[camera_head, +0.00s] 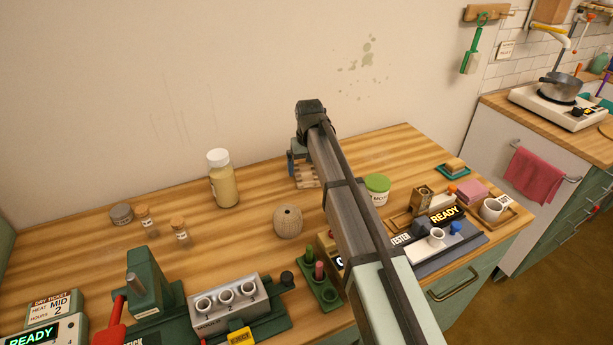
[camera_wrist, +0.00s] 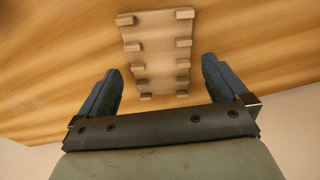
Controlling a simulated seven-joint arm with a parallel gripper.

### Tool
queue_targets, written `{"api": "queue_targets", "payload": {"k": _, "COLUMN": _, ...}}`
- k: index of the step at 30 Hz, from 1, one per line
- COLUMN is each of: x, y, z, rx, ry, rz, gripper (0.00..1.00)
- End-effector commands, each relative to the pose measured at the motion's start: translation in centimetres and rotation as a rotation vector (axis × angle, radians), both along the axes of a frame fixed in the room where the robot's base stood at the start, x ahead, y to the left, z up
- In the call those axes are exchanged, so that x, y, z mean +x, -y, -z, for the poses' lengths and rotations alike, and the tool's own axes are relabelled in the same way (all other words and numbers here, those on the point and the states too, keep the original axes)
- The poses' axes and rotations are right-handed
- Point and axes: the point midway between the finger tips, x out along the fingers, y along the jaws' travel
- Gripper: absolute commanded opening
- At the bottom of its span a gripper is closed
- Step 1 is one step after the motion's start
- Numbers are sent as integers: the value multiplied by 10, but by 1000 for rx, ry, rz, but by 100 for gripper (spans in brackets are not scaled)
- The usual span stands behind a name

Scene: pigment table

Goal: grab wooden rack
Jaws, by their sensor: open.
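The wooden rack (camera_wrist: 155,52) is a light, flat piece with small raised blocks along both long sides. In the wrist view it lies on the wooden table, running from the top middle down between my fingers. In the head view it shows partly (camera_head: 306,174) near the back wall, the rest hidden behind my arm and gripper. My gripper (camera_wrist: 161,82) is open, with one dark finger on each side of the rack's near end. A gap shows between each finger and the rack. My gripper also shows above the rack in the head view (camera_head: 293,165).
A capped bottle (camera_head: 222,180) stands left of the rack. A round beige pot (camera_head: 288,221) stands in front. A green-lidded jar (camera_head: 377,188) is right of my arm. The wall (camera_head: 240,80) is close behind. Table around the rack looks clear.

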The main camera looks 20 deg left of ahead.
Motion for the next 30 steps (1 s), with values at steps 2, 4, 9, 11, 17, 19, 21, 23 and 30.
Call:
{"api": "queue_targets", "payload": {"k": 2, "x": 1, "y": -1, "z": 10, "rx": -1, "ry": -1, "rz": 0, "gripper": 100}}
{"api": "queue_targets", "payload": {"k": 4, "x": 1, "y": -1, "z": 14, "rx": 0, "ry": 0, "rz": 0, "gripper": 100}}
{"api": "queue_targets", "payload": {"k": 9, "x": 1, "y": -1, "z": 15, "rx": 1, "ry": 1, "rz": 0, "gripper": 100}}
{"api": "queue_targets", "payload": {"k": 11, "x": 1, "y": -1, "z": 15, "rx": 1, "ry": 1, "rz": 0, "gripper": 100}}
{"api": "queue_targets", "payload": {"k": 17, "x": 1, "y": -1, "z": 15, "rx": 0, "ry": 0, "rz": 0, "gripper": 81}}
{"api": "queue_targets", "payload": {"k": 19, "x": 1, "y": -1, "z": 15, "rx": 0, "ry": 0, "rz": 0, "gripper": 74}}
{"api": "queue_targets", "payload": {"k": 21, "x": 1, "y": -1, "z": 15, "rx": 0, "ry": 0, "rz": 0, "gripper": 67}}
{"api": "queue_targets", "payload": {"k": 23, "x": 1, "y": -1, "z": 15, "rx": 0, "ry": 0, "rz": 0, "gripper": 62}}
{"api": "queue_targets", "payload": {"k": 30, "x": 1, "y": -2, "z": 15, "rx": 1, "ry": 1, "rz": 0, "gripper": 45}}
